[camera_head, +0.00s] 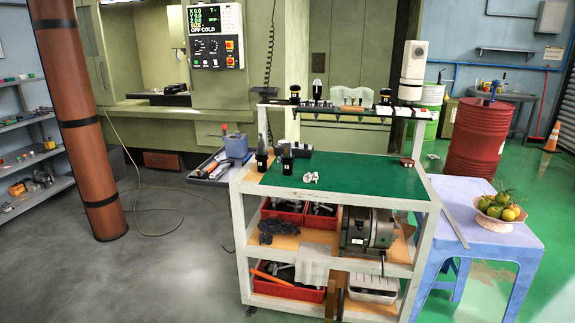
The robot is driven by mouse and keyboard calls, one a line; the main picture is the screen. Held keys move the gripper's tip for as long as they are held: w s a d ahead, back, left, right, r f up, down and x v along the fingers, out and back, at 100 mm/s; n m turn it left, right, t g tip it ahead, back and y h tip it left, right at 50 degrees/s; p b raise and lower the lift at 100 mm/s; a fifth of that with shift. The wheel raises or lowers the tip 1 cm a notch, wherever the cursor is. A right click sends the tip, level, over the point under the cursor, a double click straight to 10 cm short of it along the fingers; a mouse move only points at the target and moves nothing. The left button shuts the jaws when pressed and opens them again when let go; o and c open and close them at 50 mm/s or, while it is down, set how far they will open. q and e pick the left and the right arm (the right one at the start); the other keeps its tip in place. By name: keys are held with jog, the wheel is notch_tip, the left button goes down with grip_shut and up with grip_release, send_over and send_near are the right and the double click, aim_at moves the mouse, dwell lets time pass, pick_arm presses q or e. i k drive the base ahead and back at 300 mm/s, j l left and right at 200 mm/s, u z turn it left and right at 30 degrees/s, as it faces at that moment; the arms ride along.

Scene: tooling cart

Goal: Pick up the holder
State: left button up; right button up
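Two dark tool holders stand upright near the left side of the cart's green top: one holder (262,158) at the left edge and another holder (287,160) just right of it. Each has a small white mark. More holder-like pieces stand in the raised rack (340,112) along the back of the cart, among them a dark one with a pale tip (318,90). I cannot tell which of these is the task's holder. Neither of my grippers shows in the head view.
A small silvery part (311,177) lies on the green cart top (350,181), which is mostly clear on the right. A side tray (209,173) with tools sticks out left. A blue table (478,232) with a fruit bowl (499,219) stands right.

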aim_at(286, 157)
jog(key=i+z, duration=0.1)
jog(key=i, duration=0.35)
jog(key=i+j+z, duration=0.1)
jog(key=i, duration=0.3)
jog(key=i+j+z, duration=0.15)
jog(key=i, duration=0.3)
